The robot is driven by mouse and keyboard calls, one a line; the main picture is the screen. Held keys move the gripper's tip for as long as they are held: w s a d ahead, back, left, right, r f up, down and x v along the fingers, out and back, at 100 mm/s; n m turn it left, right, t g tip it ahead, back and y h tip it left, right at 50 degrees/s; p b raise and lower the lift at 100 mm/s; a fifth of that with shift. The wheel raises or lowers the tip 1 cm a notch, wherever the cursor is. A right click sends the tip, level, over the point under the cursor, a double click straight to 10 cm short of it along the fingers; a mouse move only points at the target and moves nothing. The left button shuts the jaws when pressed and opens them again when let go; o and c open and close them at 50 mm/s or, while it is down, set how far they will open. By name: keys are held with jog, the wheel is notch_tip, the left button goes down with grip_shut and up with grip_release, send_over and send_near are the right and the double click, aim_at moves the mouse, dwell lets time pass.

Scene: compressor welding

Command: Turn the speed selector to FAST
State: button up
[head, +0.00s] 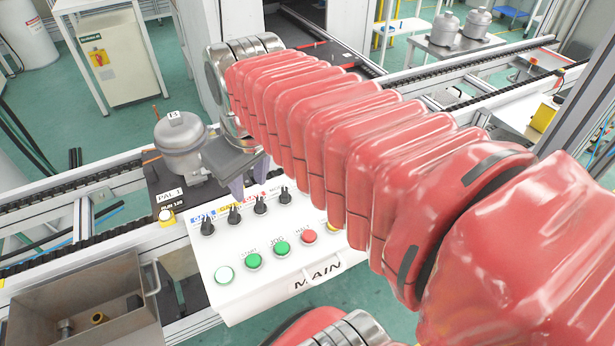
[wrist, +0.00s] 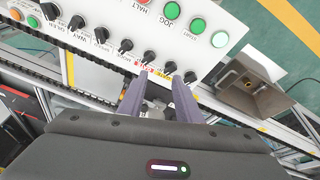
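The white MAIN panel (head: 275,265) carries a row of black knobs along its back edge. In the wrist view the panel (wrist: 160,25) appears upside down, with several knobs and small labels. In the head view my gripper (head: 250,178) hangs at the panel's back edge, just behind the knobs. My arm hides the panel's right part.
Green buttons (head: 253,261) and a red button (head: 309,236) sit in front of the knobs. A grey compressor (head: 180,143) stands on a pallet left of my gripper. A metal bin (head: 85,305) is at the lower left. Conveyor rails (head: 70,195) run behind.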

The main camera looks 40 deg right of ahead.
jog(key=w+d+r+g, duration=0.1)
jog(key=d+r+g, duration=0.1)
jog(key=d, duration=1.4)
jog(key=shift+r+n+g+y, duration=0.2)
jog(key=shift+n+g+y, duration=0.2)
jog(key=shift+g, duration=0.4)
jog(key=shift+w+f, duration=0.1)
notch_tip(320, 180, down, 14)
jog(key=shift+r, duration=0.15)
jog(key=shift+c, duration=0.7)
grip_shut()
jog(key=shift+a, duration=0.15)
